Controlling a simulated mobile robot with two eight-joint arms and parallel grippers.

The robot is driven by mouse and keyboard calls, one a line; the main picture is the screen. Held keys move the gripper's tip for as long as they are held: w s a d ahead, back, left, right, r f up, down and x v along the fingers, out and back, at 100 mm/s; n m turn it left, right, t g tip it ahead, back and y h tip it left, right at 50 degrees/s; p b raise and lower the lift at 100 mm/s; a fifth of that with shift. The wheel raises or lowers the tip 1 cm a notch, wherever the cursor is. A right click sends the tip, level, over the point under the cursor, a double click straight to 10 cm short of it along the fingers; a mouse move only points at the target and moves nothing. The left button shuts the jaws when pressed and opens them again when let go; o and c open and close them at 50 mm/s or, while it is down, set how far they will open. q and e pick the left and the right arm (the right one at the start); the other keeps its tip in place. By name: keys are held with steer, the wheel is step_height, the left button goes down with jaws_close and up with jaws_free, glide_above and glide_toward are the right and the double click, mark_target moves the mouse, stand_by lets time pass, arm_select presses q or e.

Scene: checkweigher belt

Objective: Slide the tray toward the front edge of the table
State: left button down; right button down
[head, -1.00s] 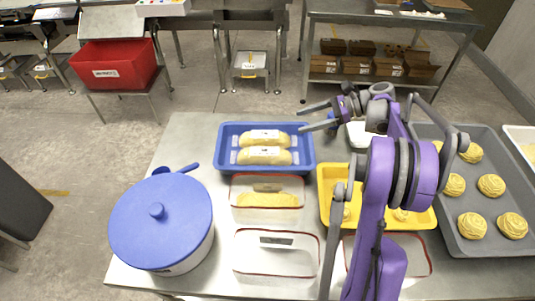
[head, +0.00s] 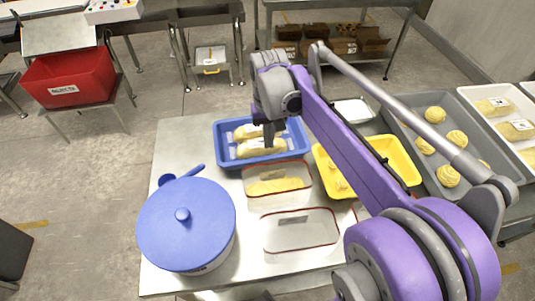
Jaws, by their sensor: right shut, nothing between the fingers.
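A blue tray (head: 293,155) holding two wrapped loaves (head: 262,148) lies at the back of the steel table (head: 180,138). I cannot tell whether the fingertips touch the tray or a loaf. My right arm crosses above the table from the lower right and hides part of the yellow tray (head: 402,160). My left gripper is not in view.
A blue-lidded pot (head: 185,230) stands at the front left, with a blue ladle (head: 182,174) behind it. Clear containers, one with yellow food (head: 276,186) and one empty (head: 300,245), lie before the blue tray. A grey tray of pastries (head: 470,152) is at right.

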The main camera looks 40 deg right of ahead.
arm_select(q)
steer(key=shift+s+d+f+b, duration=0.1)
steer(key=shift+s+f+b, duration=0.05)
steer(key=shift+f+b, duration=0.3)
arm_select(e)
glide_toward(269, 161)
steer(key=f, duration=0.2)
steer(key=s+a+f, duration=0.2)
steer(key=f, duration=0.1)
steer(key=shift+s+f, duration=0.25)
steer(key=shift+f, duration=0.1)
steer(key=w+d, duration=0.1)
steer(key=w, duration=0.1)
steer(key=w+d, duration=0.2)
steer(key=w, duration=0.1)
steer(key=w+d, duration=0.1)
steer(key=w, duration=0.2)
steer(key=shift+d, duration=0.25)
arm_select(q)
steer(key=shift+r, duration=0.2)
arm_select(e)
steer(key=shift+r, duration=0.15)
